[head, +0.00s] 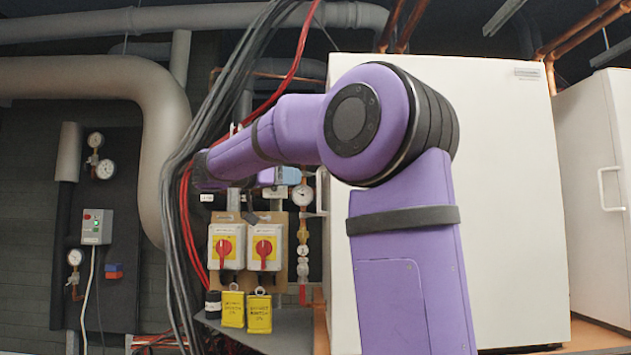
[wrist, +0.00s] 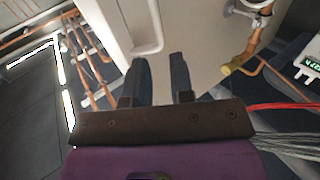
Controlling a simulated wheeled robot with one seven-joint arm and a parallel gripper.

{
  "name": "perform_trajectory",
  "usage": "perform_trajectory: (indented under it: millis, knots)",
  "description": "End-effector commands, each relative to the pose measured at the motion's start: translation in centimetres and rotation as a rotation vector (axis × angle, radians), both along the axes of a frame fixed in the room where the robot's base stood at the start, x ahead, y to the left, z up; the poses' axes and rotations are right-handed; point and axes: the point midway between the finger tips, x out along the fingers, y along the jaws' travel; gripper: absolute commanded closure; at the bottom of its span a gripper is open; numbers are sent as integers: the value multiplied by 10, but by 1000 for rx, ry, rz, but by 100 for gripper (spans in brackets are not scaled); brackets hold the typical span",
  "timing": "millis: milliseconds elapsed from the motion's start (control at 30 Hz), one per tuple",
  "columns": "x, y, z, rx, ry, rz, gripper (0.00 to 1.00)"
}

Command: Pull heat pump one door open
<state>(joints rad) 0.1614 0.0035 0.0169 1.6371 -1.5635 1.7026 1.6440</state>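In the wrist view my gripper (wrist: 159,58) is open, with its two dark fingers apart and nothing visible between them. A white bar handle (wrist: 154,22) on a pale cabinet face (wrist: 190,25) lies just beyond the fingertips. Its lower bend shows near the gap between them; I cannot tell whether they touch. In the head view a large white cabinet (head: 510,200) stands behind my purple arm, its door looking shut. A second white cabinet (head: 585,130) at the right has a white handle (head: 612,188). No label shows which is heat pump one.
Black and red cables (head: 185,200) hang left of the large cabinet. Two red-yellow switches (head: 226,247) and yellow boxes (head: 259,312) sit near a grey shelf (head: 285,330). Gauges (head: 105,169) and a thick pipe (head: 165,110) are at the left. Copper pipes (wrist: 90,65) show in the wrist view.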

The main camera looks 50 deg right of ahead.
Motion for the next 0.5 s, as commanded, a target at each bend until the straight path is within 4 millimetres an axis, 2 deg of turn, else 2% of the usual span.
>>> perform_trajectory:
  millis: [200,500]
  knots:
    - [-11,-39,0,2,2,-2,78]
    - [-20,-70,0,2,3,0,78]
